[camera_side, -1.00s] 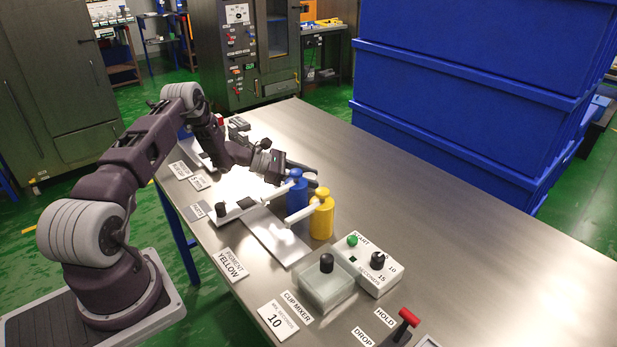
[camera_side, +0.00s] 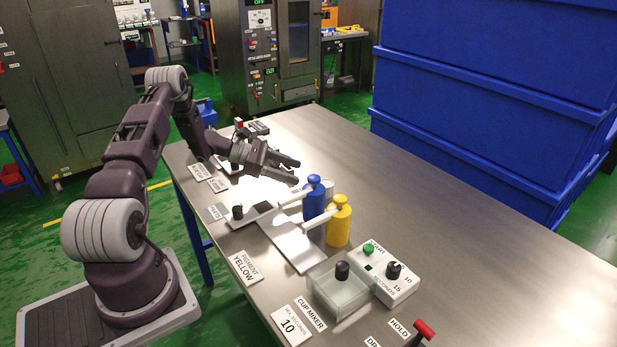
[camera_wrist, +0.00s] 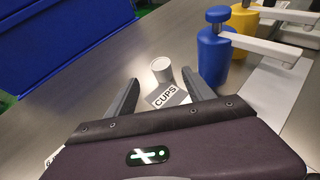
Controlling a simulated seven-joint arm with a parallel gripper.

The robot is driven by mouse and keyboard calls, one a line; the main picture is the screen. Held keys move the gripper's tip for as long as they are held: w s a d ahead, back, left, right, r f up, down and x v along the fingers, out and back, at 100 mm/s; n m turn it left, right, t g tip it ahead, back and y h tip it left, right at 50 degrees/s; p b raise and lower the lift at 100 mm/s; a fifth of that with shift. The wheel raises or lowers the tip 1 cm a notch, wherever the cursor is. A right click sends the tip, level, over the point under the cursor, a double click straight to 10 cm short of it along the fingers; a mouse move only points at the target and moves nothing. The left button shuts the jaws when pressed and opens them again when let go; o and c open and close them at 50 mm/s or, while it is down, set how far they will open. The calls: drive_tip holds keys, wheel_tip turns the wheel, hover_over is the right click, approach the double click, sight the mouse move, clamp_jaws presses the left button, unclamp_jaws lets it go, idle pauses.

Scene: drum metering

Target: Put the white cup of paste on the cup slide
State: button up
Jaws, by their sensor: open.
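The white cup (camera_wrist: 162,70) stands upright on the table beside a CUPS label (camera_wrist: 168,96). Its contents cannot be made out. In the side view a pale edge behind the blue bottle may be the cup. My gripper (camera_side: 297,172) is open and empty above the table, left of the blue bottle's top. In the wrist view my gripper (camera_wrist: 161,80) has its fingers spread, with the cup beyond and between the tips. A long pale metal plate (camera_side: 298,246) lies in front of the pump bottles and looks like the cup slide; I cannot tell for sure.
A blue pump bottle (camera_side: 314,203) and a yellow one (camera_side: 339,225) stand close by, nozzles over the plate. A clear mixer box (camera_side: 340,295) and a START box (camera_side: 384,270) are nearer. Blue crates (camera_side: 490,110) stand behind the table. The table's right side is clear.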

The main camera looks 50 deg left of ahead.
drive_tip(key=shift+o, duration=0.4)
drive_tip(key=shift+s+a+r, duration=0.15)
drive_tip(key=shift+s+a, duration=0.05)
drive_tip(key=shift+s, duration=0.15)
drive_tip(key=shift+r, duration=0.1)
